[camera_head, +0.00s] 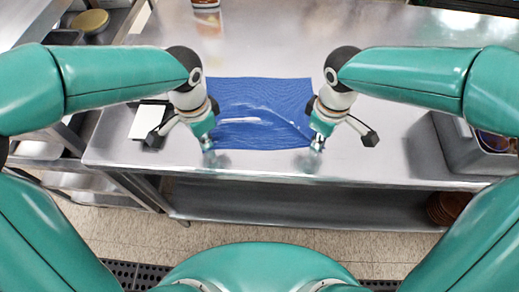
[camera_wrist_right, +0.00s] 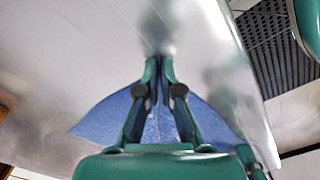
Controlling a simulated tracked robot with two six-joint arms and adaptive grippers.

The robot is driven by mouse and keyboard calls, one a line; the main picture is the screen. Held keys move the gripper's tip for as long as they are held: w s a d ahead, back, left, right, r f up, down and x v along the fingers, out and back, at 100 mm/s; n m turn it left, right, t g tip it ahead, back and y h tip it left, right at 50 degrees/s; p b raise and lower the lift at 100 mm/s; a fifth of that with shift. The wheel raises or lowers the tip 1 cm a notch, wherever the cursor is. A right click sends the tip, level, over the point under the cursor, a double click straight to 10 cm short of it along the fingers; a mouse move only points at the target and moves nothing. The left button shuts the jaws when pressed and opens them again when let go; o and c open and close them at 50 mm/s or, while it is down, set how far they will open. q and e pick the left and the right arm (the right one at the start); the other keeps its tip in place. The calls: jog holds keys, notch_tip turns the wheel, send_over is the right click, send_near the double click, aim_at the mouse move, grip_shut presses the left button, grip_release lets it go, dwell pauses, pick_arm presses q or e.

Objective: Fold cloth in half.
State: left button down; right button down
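The blue cloth (camera_head: 262,95) lies on the steel table, roughly spread out, with creases and a pale glossy streak across its nearer half. My left gripper (camera_head: 208,150) points down at the cloth's near left corner; its fingertips are too small to tell whether they are shut. My right gripper (camera_head: 317,147) is at the near right corner. In the right wrist view, the right fingertips (camera_wrist_right: 160,66) are close together, with the blue cloth (camera_wrist_right: 100,120) narrowing to a corner between them, so they look shut on it. Part of the cloth is hidden behind the fingers.
The steel table (camera_head: 390,165) has its front edge just nearer than the grippers. A white card-like item (camera_head: 148,120) lies left of the cloth. A grey bin (camera_head: 465,150) stands at the right. A container (camera_head: 206,4) is at the back.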

jog(key=shift+s+f, duration=0.15)
jog(key=shift+f, duration=0.1)
dwell(0.6)
